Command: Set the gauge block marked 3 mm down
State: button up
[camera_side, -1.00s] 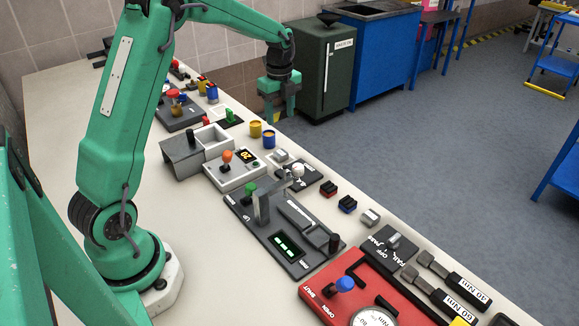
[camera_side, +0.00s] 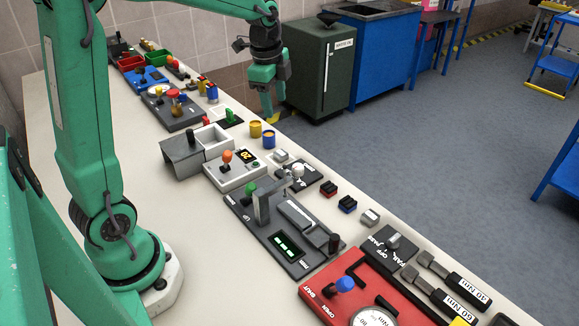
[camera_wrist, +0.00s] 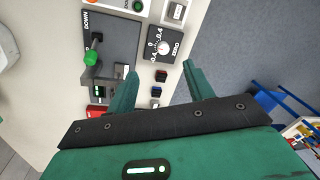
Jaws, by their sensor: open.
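My gripper (camera_side: 274,102) hangs above the far edge of the bench in the side view, near the yellow cup and the blue cup. In the wrist view its two green fingers (camera_wrist: 160,70) are apart, with nothing held between them. Small blocks lie along the bench edge: a silver one (camera_side: 370,216), a blue-and-black one (camera_side: 347,204), a red-and-black one (camera_side: 328,188) and another silver one (camera_side: 281,155). No 3 mm marking can be read on any of them, so I cannot tell which is the gauge block.
A dark lever fixture (camera_side: 290,225) with a green display stands mid-bench, beside a dark dial plate with a white knob (camera_side: 298,171). A yellow cup (camera_side: 255,129) and a blue cup (camera_side: 268,141) stand near the edge. A red fixture (camera_side: 330,290) is in front. Floor lies beyond the edge.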

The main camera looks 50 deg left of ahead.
jog(key=s+d+r+n+t, duration=0.1)
jog(key=s+d+n, duration=0.3)
jog(key=s, duration=0.5)
jog(key=s+d+r+n+t, duration=0.1)
jog(key=s+d+n+t, duration=0.1)
jog(key=s+d+n, duration=0.3)
jog(key=s+n, duration=0.3)
jog(key=s, duration=0.2)
jog(key=shift+s+d+r+t, duration=0.2)
jog(key=shift+s+r+t, duration=0.05)
jog(key=shift+r+t, duration=0.15)
